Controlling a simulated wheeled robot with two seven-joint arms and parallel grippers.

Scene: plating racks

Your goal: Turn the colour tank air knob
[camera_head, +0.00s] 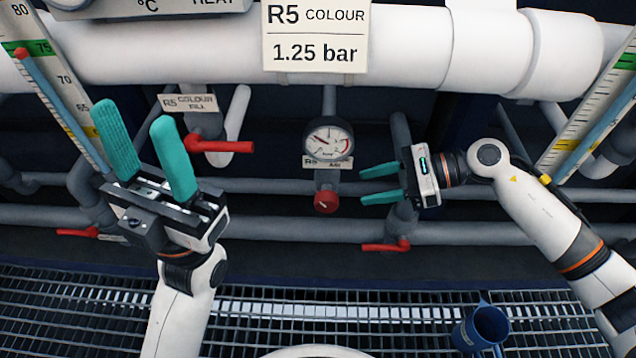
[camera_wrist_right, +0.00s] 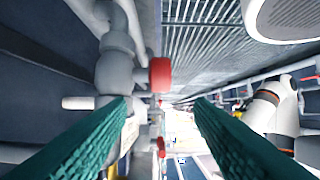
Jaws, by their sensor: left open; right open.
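The round red air knob (camera_head: 326,201) sits on a grey fitting below the pressure gauge (camera_head: 328,139) and its small label (camera_head: 328,163). My right gripper (camera_head: 362,185) is open and empty just right of the knob, its teal fingers pointing left at it, with a gap visible. In the right wrist view a red knob (camera_wrist_right: 160,75), apparently the same one, shows beyond the open fingers (camera_wrist_right: 162,105), a little above the line between their tips. My left gripper (camera_head: 131,115) is open and empty, raised at the left, well away from the knob.
A red-handled fill valve (camera_head: 220,146) is left of the gauge. Another red handle (camera_head: 386,246) is below my right gripper. Grey pipes (camera_head: 290,228) run behind. A sign (camera_head: 315,35) reads R5 COLOUR 1.25 bar.

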